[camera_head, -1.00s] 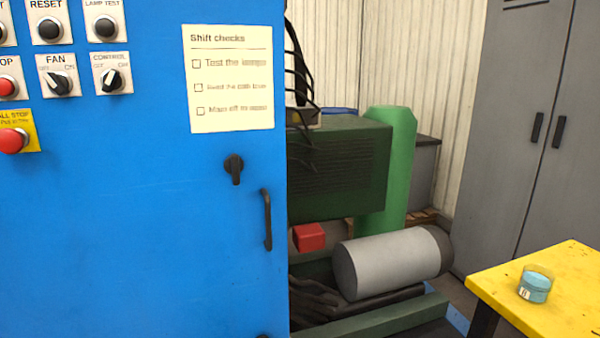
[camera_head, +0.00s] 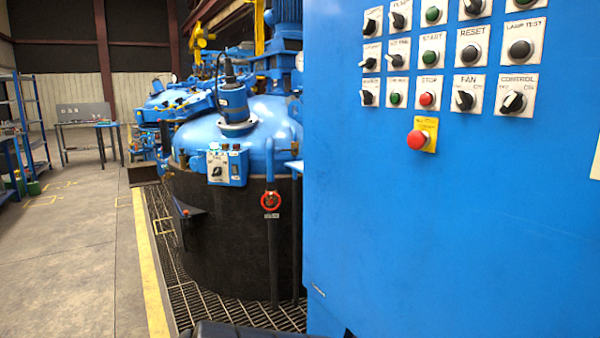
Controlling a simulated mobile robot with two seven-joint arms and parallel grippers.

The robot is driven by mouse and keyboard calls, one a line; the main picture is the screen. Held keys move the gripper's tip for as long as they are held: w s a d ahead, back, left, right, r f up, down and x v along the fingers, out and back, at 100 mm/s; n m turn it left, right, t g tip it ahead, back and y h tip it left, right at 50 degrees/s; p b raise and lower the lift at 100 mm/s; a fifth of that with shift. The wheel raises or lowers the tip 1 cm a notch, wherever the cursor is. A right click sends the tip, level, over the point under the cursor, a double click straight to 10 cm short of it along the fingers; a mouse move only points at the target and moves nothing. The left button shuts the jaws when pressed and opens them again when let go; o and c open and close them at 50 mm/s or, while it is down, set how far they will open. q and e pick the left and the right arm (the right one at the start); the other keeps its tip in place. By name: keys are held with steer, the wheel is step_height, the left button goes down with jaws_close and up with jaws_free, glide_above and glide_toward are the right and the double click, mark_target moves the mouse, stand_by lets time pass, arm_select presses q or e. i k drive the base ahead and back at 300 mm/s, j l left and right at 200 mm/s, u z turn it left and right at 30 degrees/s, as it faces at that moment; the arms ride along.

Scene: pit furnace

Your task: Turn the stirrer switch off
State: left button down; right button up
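No switch in view carries a label that I can read as stirrer. The blue control cabinet (camera_head: 400,230) fills the right side. Its upper part has rows of switches and buttons. A fan switch (camera_head: 464,100) and a control switch (camera_head: 513,102) are black rotary knobs. Several more black rotary knobs (camera_head: 398,20) stand to the left, their labels too small to read. A small white and blue box (camera_head: 226,166) with a dark knob (camera_head: 217,171) is on the furnace (camera_head: 225,230) behind the cabinet's left edge. Neither gripper shows.
A red emergency button (camera_head: 417,140) on a yellow plate sits below the switches. A red valve wheel (camera_head: 270,200) is on a pipe before the furnace. Grating (camera_head: 200,300) surrounds the furnace. Open floor (camera_head: 80,260) lies left of a yellow line (camera_head: 148,270).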

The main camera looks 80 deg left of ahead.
mark_target(216, 171)
steer(key=u, duration=1.5)
